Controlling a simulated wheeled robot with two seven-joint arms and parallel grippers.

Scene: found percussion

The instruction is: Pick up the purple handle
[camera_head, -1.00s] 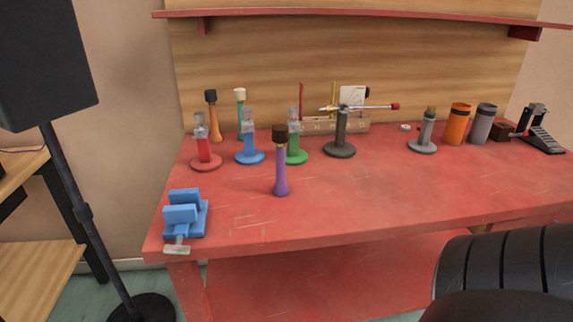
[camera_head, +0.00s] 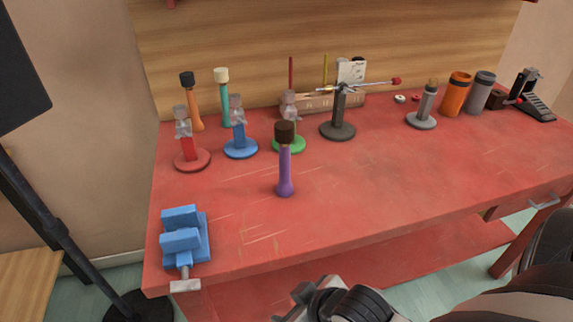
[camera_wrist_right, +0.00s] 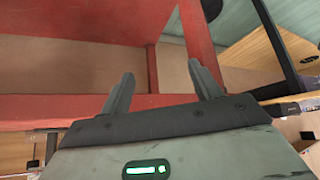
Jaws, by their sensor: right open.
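The purple handle (camera_head: 285,170), with a dark brown top, stands upright on the red workbench (camera_head: 350,195), in front of the green-based stand (camera_head: 289,144). My right gripper (camera_head: 290,307) shows at the bottom of the head view, in front of and below the bench's front edge, well apart from the handle. In the right wrist view my right gripper (camera_wrist_right: 162,85) is open and empty, its two fingers spread toward the bench's red frame. The handle does not show in that view. My left gripper is not in view.
A blue vise (camera_head: 184,238) sits at the front left corner. Red (camera_head: 191,160) and blue (camera_head: 240,149) stands are left of the handle, a dark stand (camera_head: 338,130) behind right. Orange (camera_head: 455,94) and grey cylinders are far right. The bench right of the handle is clear.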

